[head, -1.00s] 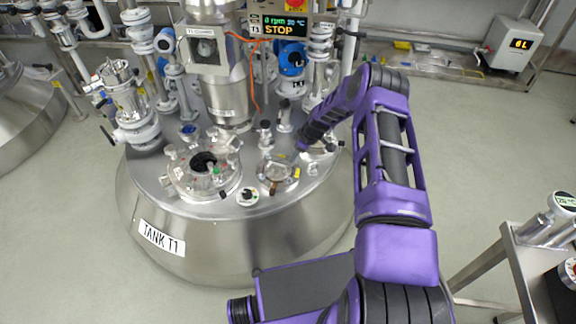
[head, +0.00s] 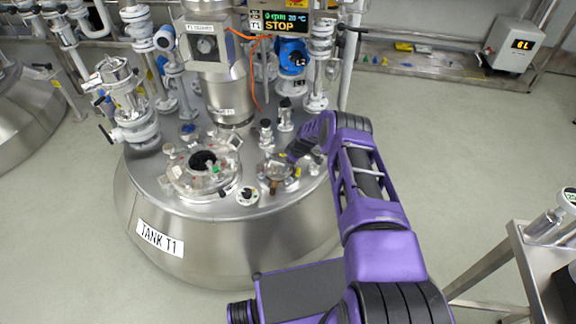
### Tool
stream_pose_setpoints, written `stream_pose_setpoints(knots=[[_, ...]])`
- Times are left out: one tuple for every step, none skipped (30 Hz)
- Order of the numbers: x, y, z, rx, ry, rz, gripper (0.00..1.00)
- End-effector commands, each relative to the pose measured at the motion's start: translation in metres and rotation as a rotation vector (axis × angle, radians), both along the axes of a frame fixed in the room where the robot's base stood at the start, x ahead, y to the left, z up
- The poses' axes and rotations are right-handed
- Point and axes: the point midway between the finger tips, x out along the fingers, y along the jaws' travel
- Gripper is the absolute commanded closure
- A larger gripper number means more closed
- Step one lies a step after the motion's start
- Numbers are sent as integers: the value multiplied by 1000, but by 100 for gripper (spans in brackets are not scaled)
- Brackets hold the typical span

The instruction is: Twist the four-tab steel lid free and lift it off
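The four-tab steel lid cannot be picked out for certain on the top of tank T1 (head: 290,205). A small round steel fitting (head: 277,171) with a brownish part on it sits right of the large clear-covered port. My gripper (head: 298,150) is a dark shape just above and behind that fitting, low over the tank top. My purple arm hides the tank top to its right. The fingers are too small and dark to show whether they are open or shut, and I see nothing clearly held.
The large port (head: 203,172) with a dark opening is on the left of the tank top. Steel column (head: 225,95), valves and blue-headed instrument (head: 292,58) stand behind. A steel cart (head: 515,250) is at the right. The floor between is clear.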

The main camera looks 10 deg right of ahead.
Motion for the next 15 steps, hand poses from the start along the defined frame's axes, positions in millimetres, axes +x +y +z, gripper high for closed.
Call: stream_pose_setpoints(knots=[[0,0,0,0,0,0,47],[0,0,0,0,0,0,52],[0,0,0,0,0,0,59],[0,0,0,0,0,0,65],[0,0,0,0,0,0,70],[0,0,0,0,0,0,77],[0,0,0,0,0,0,83],[0,0,0,0,0,0,88],[0,0,0,0,0,0,95],[0,0,0,0,0,0,100],[0,0,0,0,0,0,100],[0,0,0,0,0,0,100],[0,0,0,0,0,0,100],[0,0,0,0,0,0,100],[0,0,0,0,0,0,100]])
